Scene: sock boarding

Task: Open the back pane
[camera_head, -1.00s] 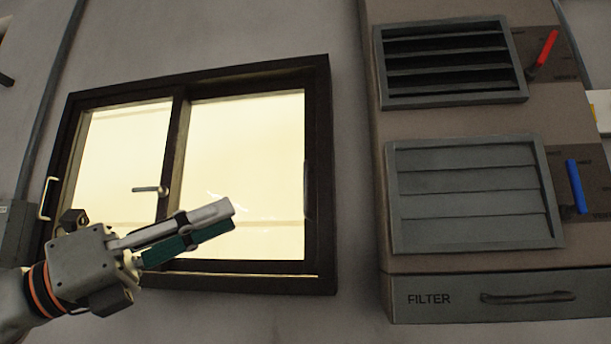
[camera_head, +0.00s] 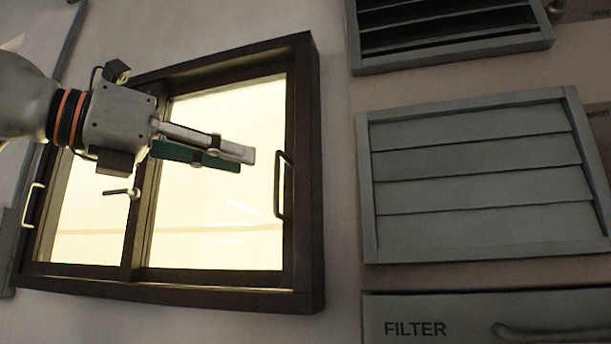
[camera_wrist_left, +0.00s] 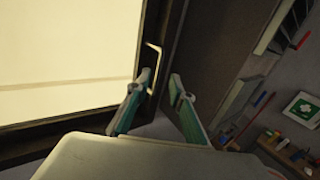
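A dark-framed sliding window (camera_head: 305,200) has two bright panes. The left pane (camera_head: 85,215) and the right pane (camera_head: 215,215) look closed; I cannot tell which is the back one. A bar handle (camera_head: 279,185) stands on the right pane's right edge, and a pale handle (camera_head: 31,205) on the window's left edge. A small lever latch (camera_head: 121,193) sits by the middle stile. My left gripper (camera_head: 248,162) is in front of the right pane's upper part, left of the bar handle. In the left wrist view its fingers (camera_wrist_left: 160,80) are apart and empty, with a pale handle (camera_wrist_left: 154,62) beyond them.
Right of the window stand a closed louvre (camera_head: 480,175), an open louvre (camera_head: 440,30) above it and a drawer marked FILTER (camera_head: 460,310) below. Bare wall (camera_head: 342,180) separates them from the window. The wrist view shows a green sign (camera_wrist_left: 300,108) and shelf items at right.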

